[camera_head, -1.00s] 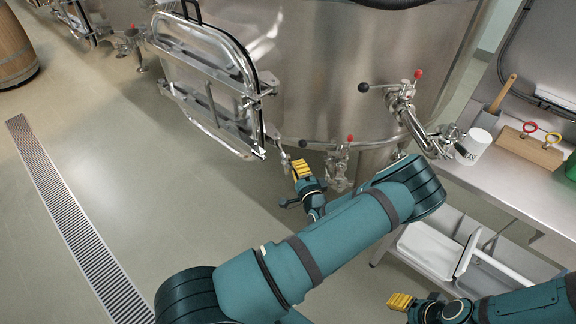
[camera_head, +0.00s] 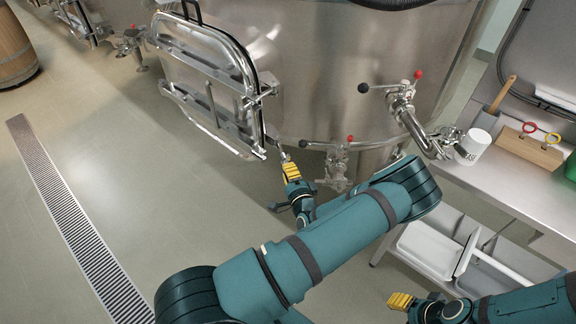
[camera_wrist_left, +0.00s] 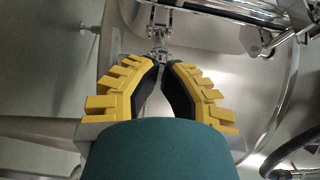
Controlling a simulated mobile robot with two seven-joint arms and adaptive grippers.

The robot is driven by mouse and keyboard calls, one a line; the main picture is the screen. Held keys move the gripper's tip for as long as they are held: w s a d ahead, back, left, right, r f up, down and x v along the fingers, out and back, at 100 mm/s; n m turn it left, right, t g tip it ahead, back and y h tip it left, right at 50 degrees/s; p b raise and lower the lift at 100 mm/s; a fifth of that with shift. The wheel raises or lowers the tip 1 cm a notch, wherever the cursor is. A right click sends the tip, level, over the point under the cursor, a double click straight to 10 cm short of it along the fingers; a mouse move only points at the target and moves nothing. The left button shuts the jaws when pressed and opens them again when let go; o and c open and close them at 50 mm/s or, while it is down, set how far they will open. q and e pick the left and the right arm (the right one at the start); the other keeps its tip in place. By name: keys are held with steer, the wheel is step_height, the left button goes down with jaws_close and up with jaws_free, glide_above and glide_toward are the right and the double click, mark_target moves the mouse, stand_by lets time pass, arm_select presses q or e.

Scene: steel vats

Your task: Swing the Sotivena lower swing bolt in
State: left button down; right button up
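The Sotivena manway door (camera_head: 205,75) is on the steel vat, left of my left gripper. The lower swing bolt (camera_head: 284,156) is a short silver piece by the door's lower right corner. My left gripper (camera_head: 288,165), with yellow-backed fingers, is at its free end. In the left wrist view the fingertips (camera_wrist_left: 162,64) close together around the end of the metal bolt hardware (camera_wrist_left: 160,42); the fingers hide the contact itself. My right gripper (camera_head: 398,301) is low at the right, away from the vat, and its finger gap does not show.
A sample valve (camera_head: 338,165) with a red-tipped handle sits close right of my left gripper. A larger pipe valve (camera_head: 403,95) is above right. The floor at left is clear around a drain.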

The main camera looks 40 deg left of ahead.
arm_select(q)
steer(key=shift+s+a, duration=0.1)
steer(key=shift+a, duration=0.05)
steer(key=shift+s+a, duration=0.7)
steer(key=shift+s, duration=0.1)
steer(key=shift+s+a, duration=0.7)
steer(key=shift+a, duration=0.3)
steer(key=shift+a, duration=0.1)
steer(key=shift+s+a, duration=0.45)
steer(key=shift+a, duration=0.5)
steer(key=shift+a, duration=0.1)
